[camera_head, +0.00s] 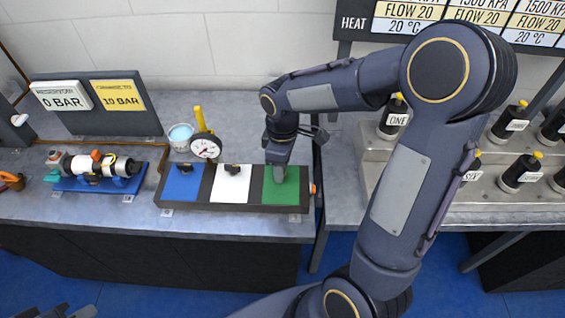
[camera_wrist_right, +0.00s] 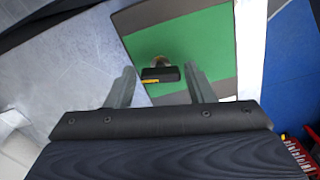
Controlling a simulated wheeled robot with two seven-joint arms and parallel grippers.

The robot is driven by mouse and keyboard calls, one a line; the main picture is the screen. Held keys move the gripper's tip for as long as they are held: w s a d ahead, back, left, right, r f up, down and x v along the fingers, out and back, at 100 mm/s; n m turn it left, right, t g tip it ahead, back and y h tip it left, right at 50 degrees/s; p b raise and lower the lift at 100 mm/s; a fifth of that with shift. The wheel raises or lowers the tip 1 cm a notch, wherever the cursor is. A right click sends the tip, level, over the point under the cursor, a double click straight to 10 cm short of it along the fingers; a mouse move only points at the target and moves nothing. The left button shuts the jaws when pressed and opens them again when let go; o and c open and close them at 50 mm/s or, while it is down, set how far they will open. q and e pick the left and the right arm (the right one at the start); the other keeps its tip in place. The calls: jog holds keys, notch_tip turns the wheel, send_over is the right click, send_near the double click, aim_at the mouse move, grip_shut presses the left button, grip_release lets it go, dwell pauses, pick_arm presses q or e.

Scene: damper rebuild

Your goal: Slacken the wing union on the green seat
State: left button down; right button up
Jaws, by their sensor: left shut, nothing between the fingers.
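The green seat (camera_head: 287,190) is the right-hand panel of a dark three-seat block. In the right wrist view the green seat (camera_wrist_right: 205,48) fills the upper middle. Its wing union (camera_wrist_right: 160,74) shows there as a dark bar with a yellow stripe on a round base. My right gripper (camera_head: 279,176) is over the green seat and hides the union in the head view. In the right wrist view my right gripper (camera_wrist_right: 162,88) is open, with the union seen between its fingertips; contact cannot be told. My left gripper (camera_head: 55,311) is partly visible at the bottom left edge, shut and empty.
Blue (camera_head: 183,184) and white (camera_head: 231,184) seats carry dark wing unions. A dial gauge (camera_head: 206,147) and cup (camera_head: 180,137) stand behind. A damper (camera_head: 97,165) lies on a blue stand at left. Labelled black cylinders (camera_head: 521,172) fill the right bench.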

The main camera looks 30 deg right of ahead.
jog(key=shift+o, duration=1)
notch_tip(320, 180, up, 8)
jog(key=shift+f, duration=0.25)
jog(key=shift+r, duration=0.2)
